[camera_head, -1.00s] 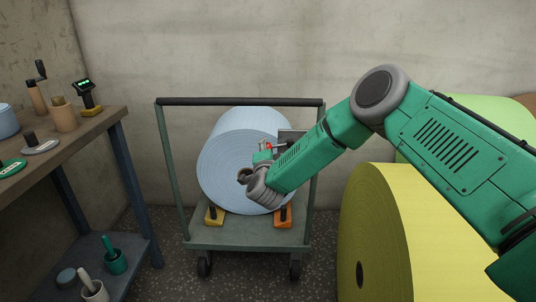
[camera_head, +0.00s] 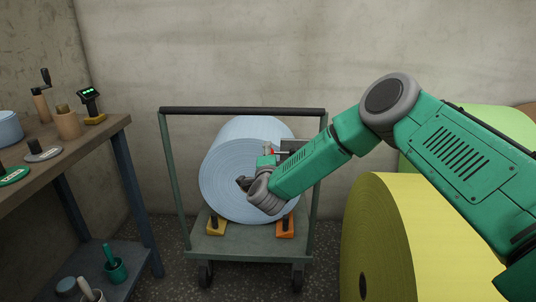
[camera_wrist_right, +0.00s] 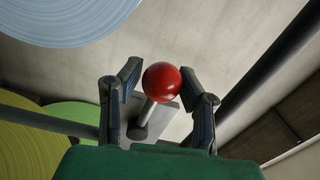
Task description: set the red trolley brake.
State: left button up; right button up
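The red trolley brake shows in the right wrist view as a round red knob (camera_wrist_right: 161,82) on a short grey lever (camera_wrist_right: 143,121). My right gripper (camera_wrist_right: 161,72) is open, with one finger on each side of the knob; gaps show between knob and fingers. In the head view a small red spot of the knob (camera_head: 272,151) shows by my right gripper (camera_head: 268,155), in front of a grey plate (camera_head: 294,146) on the trolley's right side. The trolley (camera_head: 243,111) carries a large light-blue roll (camera_head: 230,180). My left gripper is not in view.
A big yellow roll (camera_head: 420,240) stands close on the right, under my right arm. A workbench (camera_head: 105,133) with small items stands at left. Bare floor shows between bench and trolley.

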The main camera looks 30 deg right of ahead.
jog(key=shift+o, duration=0.9)
jog(key=shift+d, duration=0.1)
jog(key=shift+s, duration=0.15)
jog(key=v, duration=1.1)
jog(key=shift+s+a+f, duration=0.15)
jog(key=shift+s+a, duration=0.15)
